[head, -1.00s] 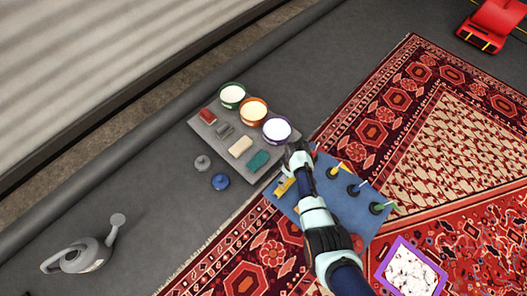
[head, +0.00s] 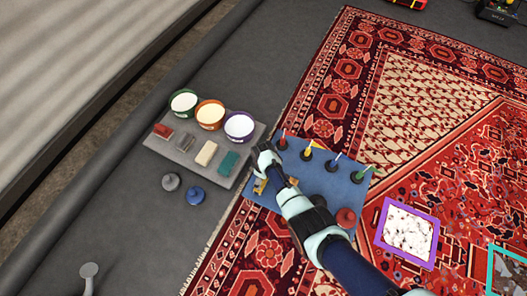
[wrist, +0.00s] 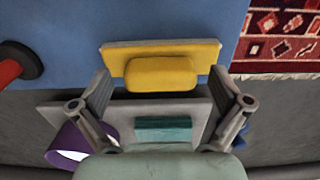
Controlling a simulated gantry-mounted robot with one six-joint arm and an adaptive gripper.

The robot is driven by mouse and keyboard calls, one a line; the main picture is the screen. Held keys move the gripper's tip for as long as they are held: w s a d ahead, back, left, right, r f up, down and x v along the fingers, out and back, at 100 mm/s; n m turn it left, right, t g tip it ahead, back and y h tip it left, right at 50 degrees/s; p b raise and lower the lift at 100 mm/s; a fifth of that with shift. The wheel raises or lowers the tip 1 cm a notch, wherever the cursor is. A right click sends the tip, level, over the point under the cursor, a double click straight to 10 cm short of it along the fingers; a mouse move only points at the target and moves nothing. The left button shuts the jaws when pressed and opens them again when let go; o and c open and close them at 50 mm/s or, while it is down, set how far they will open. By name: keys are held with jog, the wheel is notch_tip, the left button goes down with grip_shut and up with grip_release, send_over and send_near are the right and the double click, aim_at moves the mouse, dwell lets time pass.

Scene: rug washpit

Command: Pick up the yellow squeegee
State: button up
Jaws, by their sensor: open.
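The yellow squeegee (wrist: 162,72) lies on the blue board, seen from above in the wrist view, with a wide flat bar and a raised block-like part. In the head view the squeegee (head: 259,187) shows only as a small yellow patch, partly hidden by my gripper. My gripper (head: 264,163) is over the board's left part. In the wrist view its two fingers (wrist: 160,82) are spread wide, one on each side of the squeegee's raised part, with nothing held. I cannot tell whether the fingers touch the squeegee.
The blue board (head: 327,181) bears several upright coloured-handled tools and a red round item (head: 346,217). Beside it, a grey tray (head: 213,181) holds blocks and three bowls. A purple-framed tray (head: 436,240) lies on the patterned rug.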

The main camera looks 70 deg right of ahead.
jog(key=c, duration=1.3)
notch_tip(320, 180, up, 20)
jog(key=p, duration=1.2)
